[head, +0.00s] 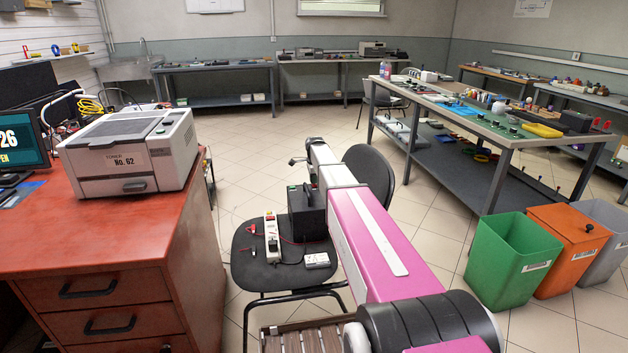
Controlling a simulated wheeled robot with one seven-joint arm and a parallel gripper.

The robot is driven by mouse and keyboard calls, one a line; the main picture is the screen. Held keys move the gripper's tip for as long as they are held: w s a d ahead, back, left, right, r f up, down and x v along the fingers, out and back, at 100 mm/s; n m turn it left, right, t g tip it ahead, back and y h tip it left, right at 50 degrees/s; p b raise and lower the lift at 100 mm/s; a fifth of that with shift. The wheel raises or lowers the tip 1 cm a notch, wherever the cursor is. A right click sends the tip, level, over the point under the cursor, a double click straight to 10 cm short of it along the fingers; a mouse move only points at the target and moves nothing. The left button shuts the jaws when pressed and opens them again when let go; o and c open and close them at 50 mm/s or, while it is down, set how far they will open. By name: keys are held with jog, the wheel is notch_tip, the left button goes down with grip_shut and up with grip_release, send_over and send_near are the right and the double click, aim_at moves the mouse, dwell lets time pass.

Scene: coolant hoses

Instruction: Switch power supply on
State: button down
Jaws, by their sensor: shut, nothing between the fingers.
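A dark chair (245,262) stands in front of me, with several items on its seat. A black box (314,222) with a small green part near its top left edge sits there, partly hidden by my arm. Left of it is a narrow white unit (272,238) with dark and red details and thin leads beside it. I cannot tell for sure which of these is the power supply, or how any switch is set. My gripper (294,161) is small in view at the far end of my pink arm, above and behind the box, shut and empty, apart from both.
A small white labelled box (316,260) lies on the seat. A red desk (95,225) with a printer (130,152) stands at the left. A long workbench (480,125) and green (508,262), orange (567,250) and grey bins are at the right.

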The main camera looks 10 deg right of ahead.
jog(key=shift+s, duration=0.25)
jog(key=shift+s+r, duration=0.2)
jog(key=shift+s, duration=0.35)
jog(key=shift+r, duration=0.3)
notch_tip(320, 180, up, 13)
jog(key=s, duration=0.1)
jog(key=shift+s+r, duration=0.15)
jog(key=shift+s, duration=0.2)
